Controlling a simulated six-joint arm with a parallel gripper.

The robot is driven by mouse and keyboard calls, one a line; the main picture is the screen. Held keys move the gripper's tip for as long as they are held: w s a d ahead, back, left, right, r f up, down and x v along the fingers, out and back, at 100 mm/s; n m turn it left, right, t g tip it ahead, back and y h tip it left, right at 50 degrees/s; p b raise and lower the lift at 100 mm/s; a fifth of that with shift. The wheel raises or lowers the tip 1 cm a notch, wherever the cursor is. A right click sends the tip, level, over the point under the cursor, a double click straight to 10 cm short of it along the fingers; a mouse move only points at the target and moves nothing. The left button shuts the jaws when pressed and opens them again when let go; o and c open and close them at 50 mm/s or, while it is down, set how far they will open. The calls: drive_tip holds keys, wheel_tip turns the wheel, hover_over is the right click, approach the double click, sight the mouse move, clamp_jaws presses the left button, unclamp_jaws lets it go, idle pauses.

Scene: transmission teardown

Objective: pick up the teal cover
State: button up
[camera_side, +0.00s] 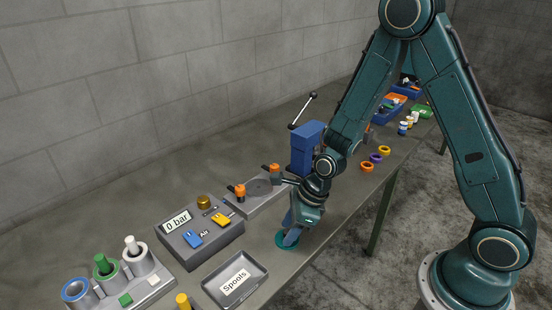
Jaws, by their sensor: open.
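The teal cover (283,243) is a small round piece lying on the table, near its front edge. My gripper (291,236) points down right at the cover and hides part of it. The jaws are open; the gap between the fingers is too small to make out here. I cannot tell whether the fingers touch the cover.
The grey "Spools" tray (210,290) and the "0 bar" box (222,246) are left of the cover. A grey fixture with orange clamps (239,190) and a blue press (304,150) stand behind. Coloured rings (367,166) lie farther right. Bare table surrounds the cover's front.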

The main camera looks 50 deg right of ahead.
clamp_jaws()
drive_tip(key=shift+r, duration=0.1)
wheel_tip(320, 180, up, 20)
idle(1.1)
idle(0.4)
